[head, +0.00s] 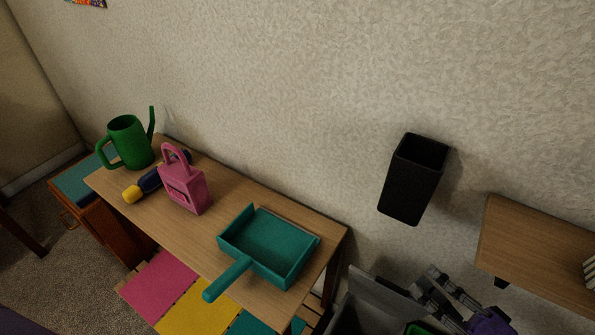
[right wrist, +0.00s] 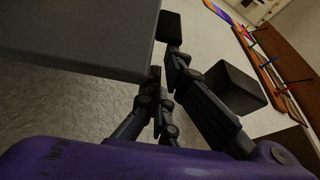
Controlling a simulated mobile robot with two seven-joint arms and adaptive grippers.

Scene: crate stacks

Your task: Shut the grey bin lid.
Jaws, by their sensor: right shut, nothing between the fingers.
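The grey bin (head: 345,318) is at the bottom edge of the head view, partly cut off. Its grey lid (head: 380,293) stands raised and tilted, with the dark inside of the bin showing in front of it. In the right wrist view the lid (right wrist: 75,35) is a grey slab at the upper left. My right gripper (head: 432,278) is shut and empty, just right of the lid and close to its edge. The right wrist view shows its dark fingers (right wrist: 165,55) beside the slab; I cannot tell whether they touch it. My left gripper is not in view.
A black holder (head: 408,185) hangs on the wall above the bin. A wooden shelf (head: 535,245) juts out at the right. A wooden table (head: 225,225) at the left carries a teal dustpan (head: 265,245), a pink lock-shaped object (head: 185,188) and a green watering can (head: 128,145).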

